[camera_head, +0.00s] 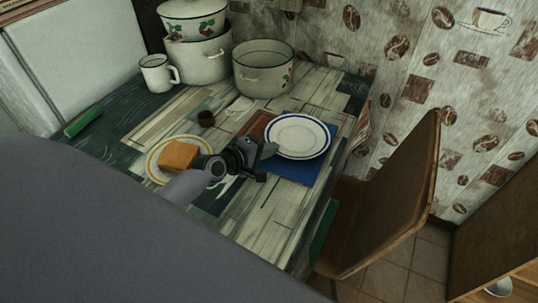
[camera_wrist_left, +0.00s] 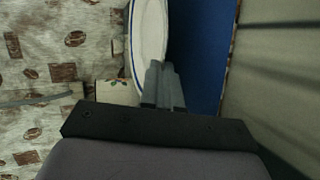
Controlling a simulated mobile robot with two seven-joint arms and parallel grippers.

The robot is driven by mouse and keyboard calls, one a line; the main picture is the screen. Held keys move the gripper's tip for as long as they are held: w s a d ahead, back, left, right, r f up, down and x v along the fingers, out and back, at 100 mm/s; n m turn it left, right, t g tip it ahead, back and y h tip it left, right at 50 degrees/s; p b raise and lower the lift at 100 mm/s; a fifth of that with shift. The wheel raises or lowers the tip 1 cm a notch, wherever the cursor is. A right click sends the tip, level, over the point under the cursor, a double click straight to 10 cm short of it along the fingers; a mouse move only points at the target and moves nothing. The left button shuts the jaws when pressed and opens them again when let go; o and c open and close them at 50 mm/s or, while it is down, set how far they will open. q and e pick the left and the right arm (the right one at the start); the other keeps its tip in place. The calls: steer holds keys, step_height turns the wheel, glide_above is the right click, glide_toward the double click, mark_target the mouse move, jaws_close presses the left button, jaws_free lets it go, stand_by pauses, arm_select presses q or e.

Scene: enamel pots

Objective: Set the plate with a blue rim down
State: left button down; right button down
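The white plate with a blue rim (camera_head: 299,133) is over the blue mat (camera_head: 292,170), looking about level. In the left wrist view the plate (camera_wrist_left: 149,38) stands beside the blue mat (camera_wrist_left: 196,55). My left gripper (camera_head: 268,149) is at the plate's near left edge. In the left wrist view its two fingers (camera_wrist_left: 164,85) are close together with the rim at their tips, so it looks shut on the rim. Whether the plate touches the mat cannot be told. My right gripper is not in view.
An enamel pot (camera_head: 263,72), more pots (camera_head: 201,60) and a mug (camera_head: 156,75) stand behind. A chair (camera_head: 390,205) stands right.

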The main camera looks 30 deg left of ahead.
arm_select(q)
steer(key=shift+f, duration=0.5)
steer(key=shift+f, duration=0.25)
steer(key=c, duration=1.7)
jaws_free()
steer(key=shift+o, duration=0.2)
steer(key=shift+r, duration=0.1)
steer(key=shift+r, duration=0.2)
steer(key=p+v, duration=0.1)
steer(key=v, duration=0.9)
steer(key=shift+s+f, duration=0.1)
steer(key=shift+f, duration=0.05)
steer(key=shift+v, duration=0.95)
